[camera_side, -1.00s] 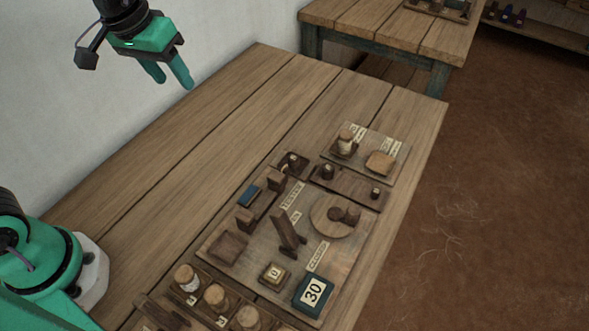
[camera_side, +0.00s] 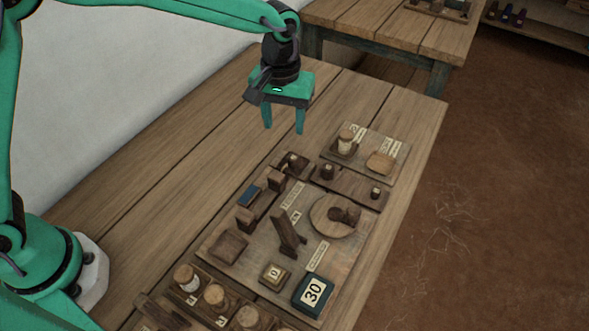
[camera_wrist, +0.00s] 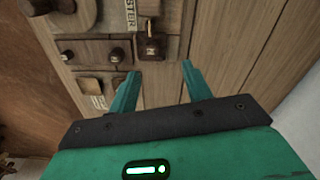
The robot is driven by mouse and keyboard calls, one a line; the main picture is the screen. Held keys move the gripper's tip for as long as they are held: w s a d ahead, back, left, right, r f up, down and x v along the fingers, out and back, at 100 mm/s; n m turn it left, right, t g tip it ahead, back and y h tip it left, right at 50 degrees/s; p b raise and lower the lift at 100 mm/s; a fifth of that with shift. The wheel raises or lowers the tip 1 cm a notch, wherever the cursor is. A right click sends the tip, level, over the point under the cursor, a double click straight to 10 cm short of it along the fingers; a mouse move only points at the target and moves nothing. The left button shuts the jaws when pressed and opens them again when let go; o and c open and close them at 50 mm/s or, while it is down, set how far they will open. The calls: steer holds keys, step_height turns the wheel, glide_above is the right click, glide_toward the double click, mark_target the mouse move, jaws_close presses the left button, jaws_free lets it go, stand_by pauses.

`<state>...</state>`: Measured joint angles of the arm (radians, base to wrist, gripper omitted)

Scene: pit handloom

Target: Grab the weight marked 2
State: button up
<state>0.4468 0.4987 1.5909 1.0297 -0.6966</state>
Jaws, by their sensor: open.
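No number 2 can be read on any weight in these views. Two small dark weights stand on a narrow wooden strip: one at its left end (camera_side: 327,171) and one at its right end (camera_side: 375,193). In the wrist view they also show as the near one (camera_wrist: 117,55) and the far one (camera_wrist: 67,56). A third small dark piece (camera_side: 293,160) sits on a square dark base left of the strip, and it also shows in the wrist view (camera_wrist: 150,47). My gripper (camera_side: 284,130) is open and empty, above the table behind these pieces, fingers pointing down. Both fingertips (camera_wrist: 161,68) show in the wrist view.
A board with a round disc (camera_side: 325,222), a small block (camera_side: 273,273) and a dark box marked 30 (camera_side: 313,292) lies in front. The table's left side is clear.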

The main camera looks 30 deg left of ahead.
mark_target(293, 158)
steer(key=shift+w+d+f, duration=0.2)
steer(key=shift+d+f, duration=0.5)
steer(key=shift+f, duration=1.45)
steer(key=shift+f, duration=0.1)
steer(key=shift+d+f, duration=0.2)
steer(key=shift+f, duration=2.3)
